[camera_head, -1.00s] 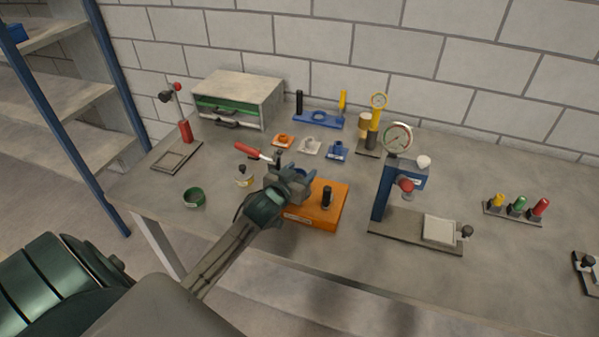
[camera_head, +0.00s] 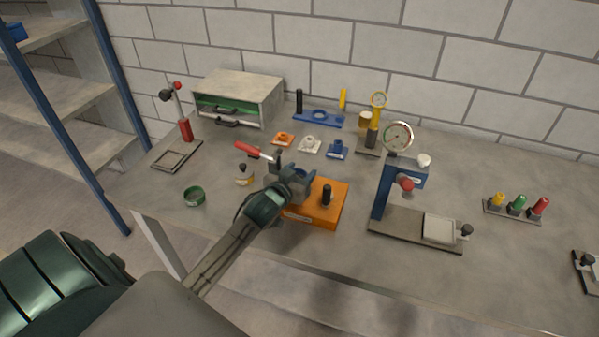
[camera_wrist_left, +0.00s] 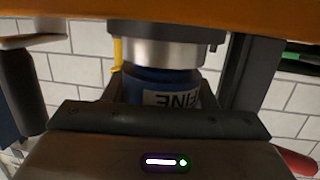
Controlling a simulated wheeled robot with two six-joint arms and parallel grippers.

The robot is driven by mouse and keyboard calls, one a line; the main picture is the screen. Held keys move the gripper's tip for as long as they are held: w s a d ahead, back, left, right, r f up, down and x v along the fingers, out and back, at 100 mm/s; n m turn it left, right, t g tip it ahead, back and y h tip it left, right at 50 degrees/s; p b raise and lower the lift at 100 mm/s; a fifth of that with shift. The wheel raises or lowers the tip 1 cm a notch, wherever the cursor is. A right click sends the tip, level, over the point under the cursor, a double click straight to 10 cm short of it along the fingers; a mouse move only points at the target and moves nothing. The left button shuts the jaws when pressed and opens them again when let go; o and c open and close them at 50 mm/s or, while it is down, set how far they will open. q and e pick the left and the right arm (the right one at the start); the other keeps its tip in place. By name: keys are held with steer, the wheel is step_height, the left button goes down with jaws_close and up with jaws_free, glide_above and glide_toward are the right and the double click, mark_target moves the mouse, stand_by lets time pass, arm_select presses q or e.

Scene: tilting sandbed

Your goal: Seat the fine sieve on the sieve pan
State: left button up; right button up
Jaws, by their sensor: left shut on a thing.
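The fine sieve (camera_wrist_left: 160,88) is a blue cup with a "FINE" label that shows upside down in the left wrist view. My left gripper (camera_head: 293,182) is shut on it, with a finger on each side. The wrist picture is inverted, so the silver sieve pan (camera_wrist_left: 160,52) lies directly beneath the sieve. The two look in line and very close; I cannot tell whether the sieve is fully seated. An orange base (camera_head: 325,212) with a black knob post (camera_head: 327,194) stands beneath the gripper. In the head view the gripper hides the pan and most of the sieve.
A red-handled tool (camera_head: 254,151) lies close behind the gripper, near a small bottle (camera_head: 244,176). A green ring (camera_head: 194,196) sits to the left. Small orange, white and blue parts (camera_head: 310,145) lie behind.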

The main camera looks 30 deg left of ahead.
arm_select(q)
steer(key=shift+f, duration=0.4)
stand_by(0.4)
steer(key=o, duration=1.1)
steer(key=shift+c, duration=0.2)
steer(key=shift+d+r, duration=0.1)
steer(key=shift+d, duration=0.1)
steer(key=shift+a, duration=0.1)
steer(key=shift+s+b, duration=0.4)
steer(key=shift+s, duration=0.05)
steer(key=b+v, duration=0.2)
steer(key=v, duration=0.8)
steer(key=shift+b, duration=0.3)
steer(key=shift+w, duration=0.1)
